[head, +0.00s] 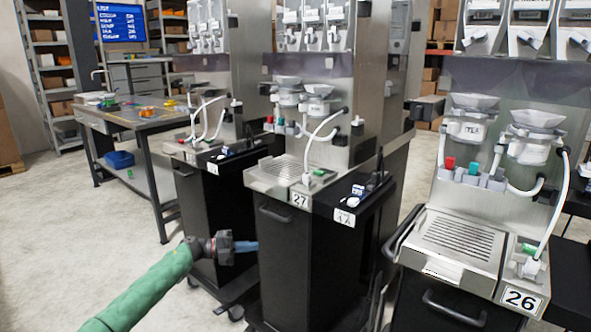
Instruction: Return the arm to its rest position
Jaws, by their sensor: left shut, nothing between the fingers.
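My left arm (150,290) comes in from the lower left in a green sleeve. My left gripper (246,246) is shut and empty, its bluish fingers pointing right. It shows in front of the dark lower cabinet of the dispenser marked 27 (300,199), below that machine's drip tray. I cannot tell whether the fingertips touch the cabinet. My right gripper is not in view.
A dispenser marked 26 (522,299) stands close at the right, with a steel drip grate and white hoses. Another dispenser (205,150) stands behind at the left. A workbench (150,122) with small parts is further back. Open floor (70,225) lies at the left.

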